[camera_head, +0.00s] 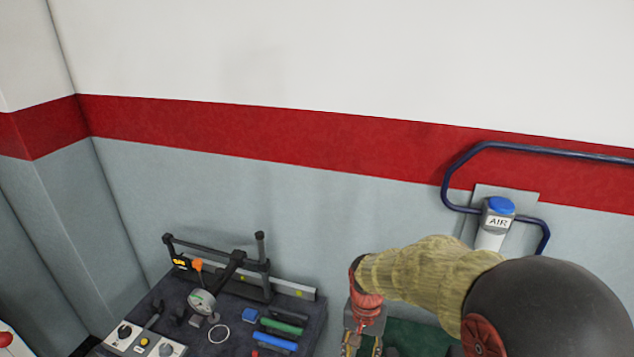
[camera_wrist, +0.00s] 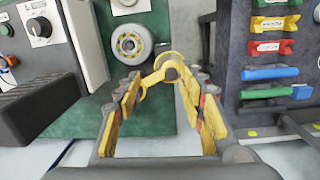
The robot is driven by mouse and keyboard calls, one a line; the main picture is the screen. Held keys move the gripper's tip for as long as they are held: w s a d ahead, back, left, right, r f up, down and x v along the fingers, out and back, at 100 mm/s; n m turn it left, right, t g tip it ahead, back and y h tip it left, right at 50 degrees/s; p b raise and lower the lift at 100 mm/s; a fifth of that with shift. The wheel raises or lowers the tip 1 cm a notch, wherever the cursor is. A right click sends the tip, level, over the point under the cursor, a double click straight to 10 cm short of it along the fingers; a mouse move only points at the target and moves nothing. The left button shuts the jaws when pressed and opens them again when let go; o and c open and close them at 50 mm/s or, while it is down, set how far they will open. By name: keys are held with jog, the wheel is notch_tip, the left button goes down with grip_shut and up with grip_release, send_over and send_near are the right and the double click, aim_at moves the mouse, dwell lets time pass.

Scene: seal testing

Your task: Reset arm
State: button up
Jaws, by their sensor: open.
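My gripper (camera_wrist: 160,95) is open in the wrist view, its two yellow-padded fingers spread apart. A curved yellow piece (camera_wrist: 163,68) shows between and beyond the fingertips; I cannot tell whether it touches them or what it is. In the head view my gripper (camera_head: 362,345) is at the bottom edge, below my sleeved arm, and its fingertips are cut off by the frame.
A dark bench (camera_head: 232,335) at lower left bears a black clamp frame (camera_head: 218,262), a round gauge (camera_head: 201,301), a pale ring (camera_head: 218,333) and coloured handles. A blue wall rail (camera_head: 560,151) and an AIR fitting (camera_head: 498,222) are at right. The upper wall is clear.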

jog(key=s+d+r+n+t+b, duration=0.2)
jog(key=s+d+r+t+b, duration=0.1)
jog(key=s, duration=0.6)
jog(key=s+d+r+n+t+b, duration=0.2)
jog(key=s+d+r+t+b, duration=0.1)
jog(key=s+r+b, duration=0.4)
notch_tip(320, 180, up, 3)
jog(key=shift+s+d+f, duration=0.1)
jog(key=shift+s+d, duration=0.75)
jog(key=shift+s, duration=0.1)
